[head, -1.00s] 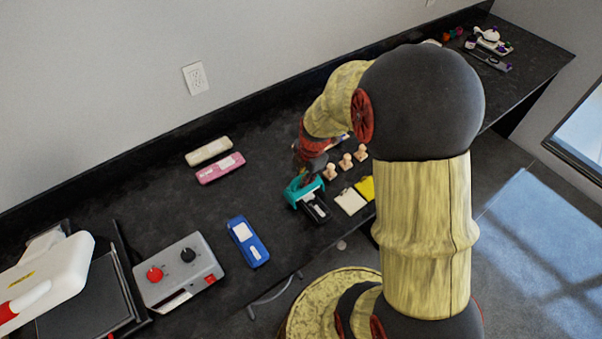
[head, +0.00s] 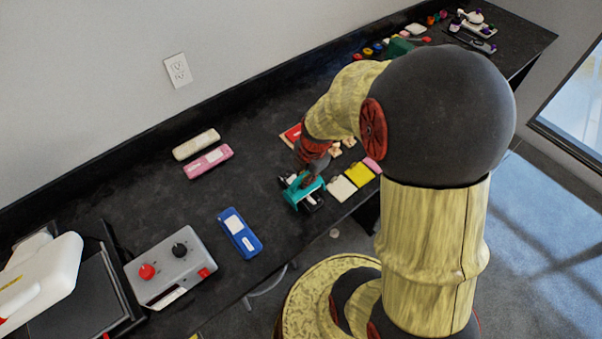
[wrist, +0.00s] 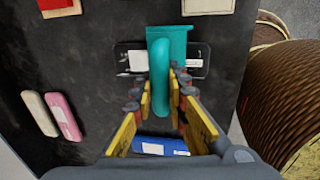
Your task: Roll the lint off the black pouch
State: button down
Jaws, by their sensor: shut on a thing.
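A black pouch (wrist: 130,62) with a white label lies flat on the dark counter; parts of it also show in the head view (head: 313,201). My gripper (wrist: 163,95) is shut on the handle of a teal lint roller (wrist: 160,115). The roller's wide head (wrist: 177,40) is over the pouch's middle and hides part of it. In the head view the roller (head: 303,194) crosses the pouch below my gripper (head: 312,178). I cannot tell whether the head touches the pouch. Lint is too small to make out.
A blue pouch (head: 240,233), a pink pouch (head: 208,162) and a cream pouch (head: 196,144) lie to the left. Yellow (head: 359,174) and cream pads (head: 342,189) lie close on the right. A grey control box (head: 171,270) stands front left. The counter's front edge is near.

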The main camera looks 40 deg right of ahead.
jog(key=shift+s+d+b, duration=0.1)
jog(key=shift+s+b, duration=0.3)
jog(key=shift+s, duration=2.25)
jog(key=shift+w, duration=0.15)
jog(key=shift+w+a+b, duration=0.15)
jog(key=shift+w+b, duration=0.15)
jog(key=shift+w, duration=3.4)
jog(key=shift+w+a+b, duration=0.1)
jog(key=shift+w+b, duration=0.2)
jog(key=shift+w, duration=3.4)
notch_tip(320, 180, up, 7)
jog(key=p, duration=0.4)
